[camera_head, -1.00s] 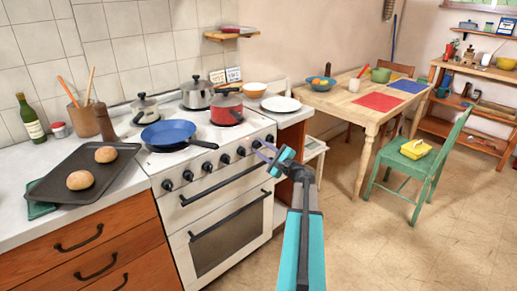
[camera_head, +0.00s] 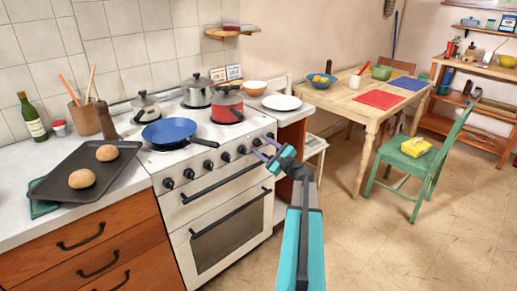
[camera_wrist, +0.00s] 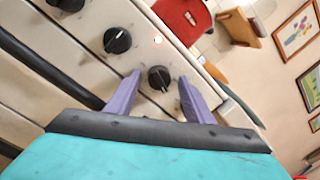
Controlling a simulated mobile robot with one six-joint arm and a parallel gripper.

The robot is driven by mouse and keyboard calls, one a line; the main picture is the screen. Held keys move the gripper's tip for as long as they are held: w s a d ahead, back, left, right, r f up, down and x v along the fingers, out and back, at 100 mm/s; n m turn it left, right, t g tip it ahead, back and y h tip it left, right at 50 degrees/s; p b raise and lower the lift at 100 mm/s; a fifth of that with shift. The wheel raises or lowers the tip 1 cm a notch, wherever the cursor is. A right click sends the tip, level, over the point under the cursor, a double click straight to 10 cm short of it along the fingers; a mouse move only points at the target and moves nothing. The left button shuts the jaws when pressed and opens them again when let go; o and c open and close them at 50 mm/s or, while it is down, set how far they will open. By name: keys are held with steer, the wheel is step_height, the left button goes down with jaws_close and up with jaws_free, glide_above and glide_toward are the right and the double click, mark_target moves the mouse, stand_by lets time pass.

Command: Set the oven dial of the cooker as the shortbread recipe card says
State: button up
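The white cooker (camera_head: 215,215) stands at the centre of the head view, with a row of black dials along its front panel. My gripper (camera_head: 263,149) is at the right end of that row. In the wrist view my gripper (camera_wrist: 160,76) is open, with its two purple fingers on either side of an end dial (camera_wrist: 158,78), apparently not touching it. A pale mark shows on that dial; its setting is not readable. Two small cards (camera_head: 234,72) stand behind the cooker, their text too small to read surely.
A blue pan (camera_head: 168,131), a red pot (camera_head: 227,108) and other pots stand on the hob. More dials (camera_wrist: 117,40) and a dark handle bar (camera_wrist: 50,70) are close to my gripper. A baking tray (camera_head: 62,172) with two buns lies left.

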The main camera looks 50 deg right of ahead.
steer(key=shift+s, duration=0.15)
steer(key=s+a+f+b, duration=0.1)
steer(key=s, duration=1.2)
steer(key=shift+s+a, duration=0.2)
steer(key=shift+s, duration=0.05)
stand_by(0.5)
